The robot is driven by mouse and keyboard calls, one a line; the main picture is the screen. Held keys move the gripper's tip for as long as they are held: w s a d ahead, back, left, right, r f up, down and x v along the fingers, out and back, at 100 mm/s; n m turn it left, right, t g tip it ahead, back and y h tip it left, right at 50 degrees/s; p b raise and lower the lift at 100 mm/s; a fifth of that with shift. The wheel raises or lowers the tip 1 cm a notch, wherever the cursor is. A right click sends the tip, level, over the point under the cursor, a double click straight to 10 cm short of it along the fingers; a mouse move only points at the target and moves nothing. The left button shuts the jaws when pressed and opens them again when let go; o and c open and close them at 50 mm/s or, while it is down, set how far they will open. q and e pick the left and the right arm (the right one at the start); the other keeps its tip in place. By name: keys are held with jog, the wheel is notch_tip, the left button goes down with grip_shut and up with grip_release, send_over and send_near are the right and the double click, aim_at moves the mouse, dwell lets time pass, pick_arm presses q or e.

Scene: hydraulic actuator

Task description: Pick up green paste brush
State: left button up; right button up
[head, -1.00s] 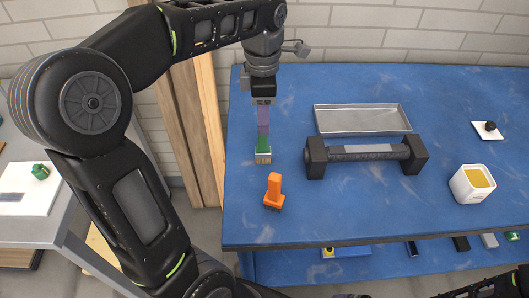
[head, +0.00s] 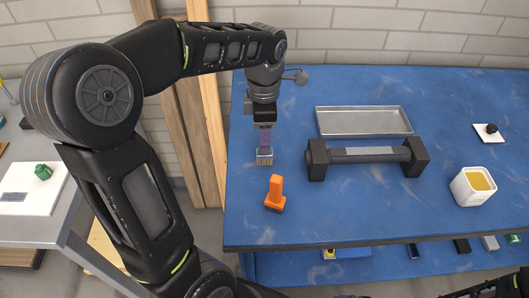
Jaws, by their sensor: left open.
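The green paste brush (head: 264,157) stands upright on the blue table at its left side. Its lower bristle end shows, with a thin strip of green above it. The rest of its handle is hidden behind my left gripper (head: 265,146). My left gripper points straight down over the brush, open, with its fingers at the handle. I cannot tell whether the fingers touch it. My right gripper is not seen; only a dark part shows at the bottom right corner.
A grey tray (head: 362,122) and a dark actuator (head: 368,156) lie to the right. A white tub with yellow paste (head: 473,186) stands at the far right.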

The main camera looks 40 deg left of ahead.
pick_arm(q)
notch_tip(320, 180, down, 2)
jog(key=shift+f, duration=0.15)
jog(key=shift+c, duration=0.5)
grip_shut()
dwell(0.3)
